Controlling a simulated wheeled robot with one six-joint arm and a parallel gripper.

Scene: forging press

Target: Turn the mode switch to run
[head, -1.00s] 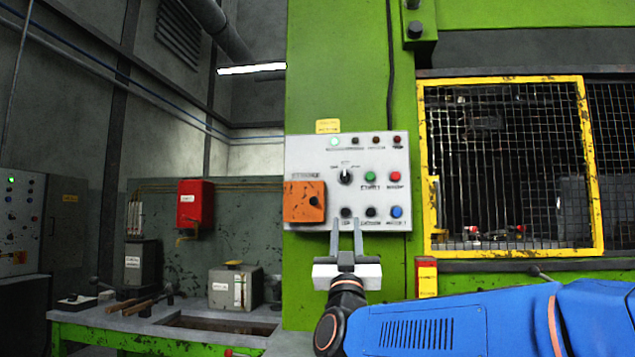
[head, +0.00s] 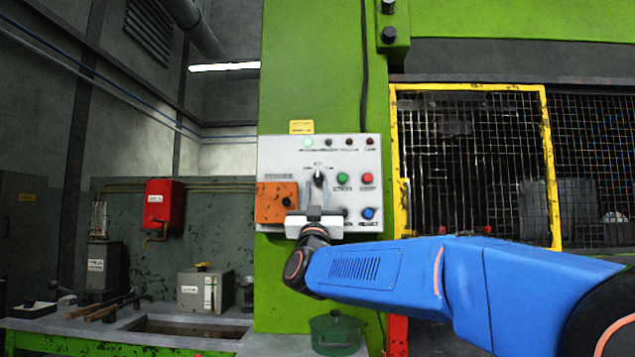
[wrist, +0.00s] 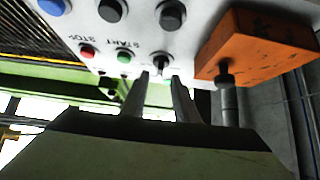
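The mode switch (head: 319,177) is a small dark knob with a light pointer on the grey control panel (head: 272,150). Its pointer looks roughly upright; the small labels around it are too blurred to read. My gripper (head: 318,186) is in front of the panel, just below the switch, with its two fingers apart. In the wrist view, the fingertips of my gripper (wrist: 158,75) are open and empty, and the switch (wrist: 162,62) shows just beyond them, between their tips. I cannot tell whether a finger touches it.
An orange box (head: 276,202) juts from the panel left of the fingers. Green (head: 343,179), red (head: 367,179) and blue (head: 368,213) buttons sit to the right. A yellow-framed mesh guard (head: 470,170) stands farther right. A green pot (head: 335,333) is below.

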